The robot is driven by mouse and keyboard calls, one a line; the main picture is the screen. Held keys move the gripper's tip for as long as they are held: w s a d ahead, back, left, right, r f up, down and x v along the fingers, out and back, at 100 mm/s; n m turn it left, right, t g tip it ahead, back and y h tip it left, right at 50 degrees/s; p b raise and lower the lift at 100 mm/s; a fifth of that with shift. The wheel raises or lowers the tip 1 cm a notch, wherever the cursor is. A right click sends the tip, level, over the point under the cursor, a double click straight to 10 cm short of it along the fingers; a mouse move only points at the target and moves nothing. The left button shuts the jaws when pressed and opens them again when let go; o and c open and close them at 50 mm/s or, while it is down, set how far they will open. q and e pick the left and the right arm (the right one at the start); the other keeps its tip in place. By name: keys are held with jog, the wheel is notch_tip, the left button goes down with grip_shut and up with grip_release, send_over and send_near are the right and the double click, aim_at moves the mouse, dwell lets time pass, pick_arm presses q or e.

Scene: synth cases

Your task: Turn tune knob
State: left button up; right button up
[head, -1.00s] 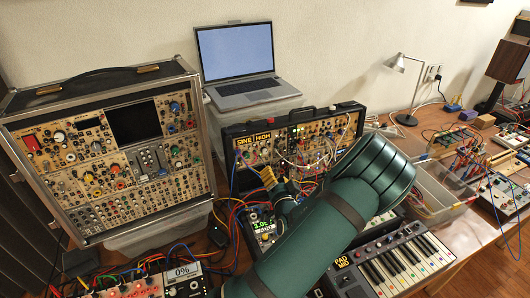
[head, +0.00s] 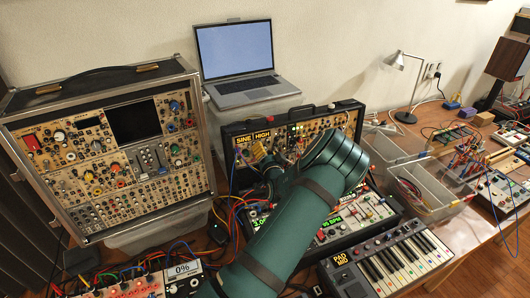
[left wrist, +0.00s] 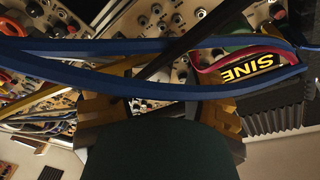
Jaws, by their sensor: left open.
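The black-cased synth rack (head: 228,145) stands below the laptop, with yellow SINE and HIGH labels on its panel. My left gripper (head: 262,157) is open, with tan fingers at the left part of this panel, just below the labels. In the left wrist view my left gripper (left wrist: 158,108) has its fingers apart, and blue cables cross in front of them. Several knobs, one a round grey knob (left wrist: 178,19), show on the panel beyond, and the SINE label (left wrist: 250,68) is at the right. I cannot tell which knob is the tune knob. My right gripper is out of view.
Patch cables (head: 230,207) hang around the rack's left side. A large modular case (head: 205,120) stands at left, and a laptop (head: 240,88) sits behind. A keyboard (head: 405,262) lies in front, and a clear bin (head: 435,205) stands at right.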

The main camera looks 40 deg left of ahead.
pick_arm(q)
grip_shut()
dwell(0.3)
jog(key=shift+f+n+g+y+b, duration=0.15)
jog(key=shift+n+y+b, duration=0.25)
jog(key=shift+n+b, duration=1.4)
jog(key=shift+n+g+y+b, duration=0.25)
jog(key=shift+n+y+b, duration=0.15)
jog(key=shift+n+b, duration=1.4)
